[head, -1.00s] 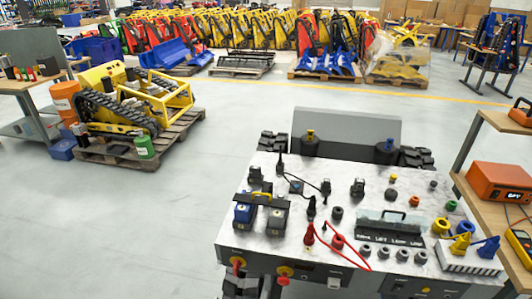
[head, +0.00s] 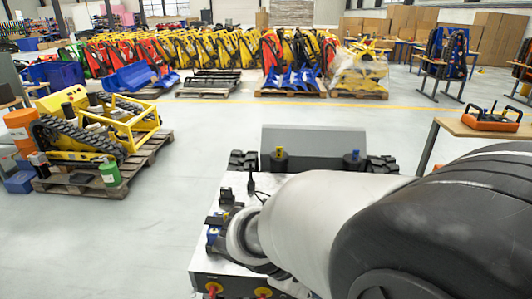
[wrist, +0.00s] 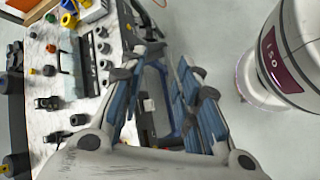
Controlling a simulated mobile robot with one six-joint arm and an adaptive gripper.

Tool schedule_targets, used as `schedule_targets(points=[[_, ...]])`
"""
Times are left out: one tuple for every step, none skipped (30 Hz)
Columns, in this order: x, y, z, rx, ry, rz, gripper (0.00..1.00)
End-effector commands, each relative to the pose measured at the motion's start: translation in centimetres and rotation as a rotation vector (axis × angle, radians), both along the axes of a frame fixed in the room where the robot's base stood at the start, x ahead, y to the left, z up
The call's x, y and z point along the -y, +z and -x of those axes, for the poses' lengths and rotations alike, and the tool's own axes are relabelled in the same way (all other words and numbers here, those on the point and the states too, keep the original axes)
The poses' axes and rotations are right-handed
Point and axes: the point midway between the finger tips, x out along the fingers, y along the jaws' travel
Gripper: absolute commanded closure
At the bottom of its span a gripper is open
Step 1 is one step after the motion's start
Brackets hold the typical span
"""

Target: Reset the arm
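My arm (head: 340,225) reaches across the right foreground of the head view and covers much of the work surface. My gripper (wrist: 160,82) shows in the wrist view with its two blue-padded fingers spread apart. I see no object held between them. It hangs beside the edge of the marbled work surface (wrist: 60,115). My gripper is not clear in the head view, where the arm hides that area.
The work surface also shows in the head view (head: 236,187), with several knobs and fittings. A bench at right holds an orange case (head: 490,122). A yellow tracked carrier (head: 90,125) stands on a pallet at left. Open floor lies between.

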Motion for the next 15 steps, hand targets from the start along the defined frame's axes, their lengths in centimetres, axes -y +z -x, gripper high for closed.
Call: schedule_targets(points=[[1.1, 1.1, 1.4, 0.04, -0.077, -0.078, 0.7], [1.5, 1.5, 2.2, 0.06, -0.121, -0.124, 0.7], [1.9, 2.1, 3.3, 0.089, -0.177, -0.186, 0.7], [2.1, 2.4, 4.1, 0.113, -0.219, -0.233, 0.7], [2.3, 2.8, 4.9, 0.137, -0.259, -0.279, 0.7], [2.5, 3.3, 5.9, 0.172, -0.311, -0.339, 0.7], [2.6, 3.6, 6.6, 0.2, -0.349, -0.386, 0.7], [2.6, 3.9, 7.3, 0.229, -0.386, -0.431, 0.7], [2.6, 4.4, 8.1, 0.27, -0.434, -0.491, 0.7], [2.5, 4.7, 8.7, 0.303, -0.468, -0.535, 0.7], [2.4, 5.0, 9.3, 0.335, -0.502, -0.577, 0.7], [2.3, 5.4, 9.9, 0.379, -0.541, -0.632, 0.7], [2.2, 5.6, 10.3, 0.408, -0.57, -0.67, 0.7], [2.0, 5.9, 10.7, 0.438, -0.594, -0.706, 0.7], [1.8, 6.2, 11.1, 0.476, -0.624, -0.749, 0.7]])
